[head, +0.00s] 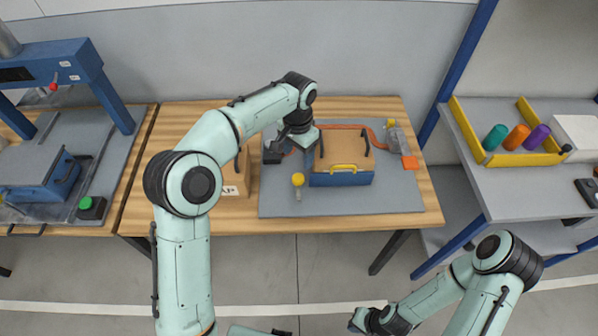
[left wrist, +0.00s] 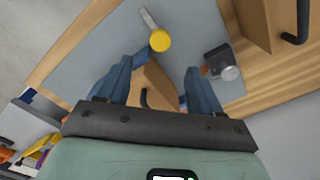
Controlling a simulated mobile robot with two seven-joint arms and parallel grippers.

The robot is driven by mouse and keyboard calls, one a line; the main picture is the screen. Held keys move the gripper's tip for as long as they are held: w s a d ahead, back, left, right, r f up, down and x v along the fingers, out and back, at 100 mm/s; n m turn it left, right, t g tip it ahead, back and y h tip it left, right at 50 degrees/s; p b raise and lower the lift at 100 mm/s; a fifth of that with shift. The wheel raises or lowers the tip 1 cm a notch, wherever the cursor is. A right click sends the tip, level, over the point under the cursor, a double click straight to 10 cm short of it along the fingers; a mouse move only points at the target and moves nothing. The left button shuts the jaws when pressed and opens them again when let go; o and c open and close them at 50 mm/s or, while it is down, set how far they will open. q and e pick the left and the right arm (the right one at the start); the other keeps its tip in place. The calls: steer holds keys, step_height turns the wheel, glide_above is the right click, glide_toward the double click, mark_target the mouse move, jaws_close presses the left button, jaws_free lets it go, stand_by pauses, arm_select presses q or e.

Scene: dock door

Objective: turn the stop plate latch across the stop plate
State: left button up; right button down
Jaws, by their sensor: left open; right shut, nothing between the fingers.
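The stop plate latch appears to be a yellow knob (head: 297,180) with a short grey bar. The bar points toward the table's front edge, beside the blue plate rather than across it. The knob and bar also show in the left wrist view (left wrist: 160,40). The blue stop plate (head: 340,179), with a yellow handle, stands upright against the front of a brown box. My right gripper (head: 358,320) is shut and low, off the table.
A brown carton (head: 234,182) stands left of the grey mat (head: 395,198). An orange hose (head: 372,129) runs behind the box. A yellow bin (head: 515,158) with coloured cylinders is on the right bench.

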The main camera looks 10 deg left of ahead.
mark_target(298, 178)
arm_select(q)
step_height(298, 178, down, 11)
steer(key=shift+w+r+b, duration=0.1)
steer(key=shift+r+b, duration=0.05)
steer(key=shift+b, duration=0.35)
steer(key=c, duration=1.1)
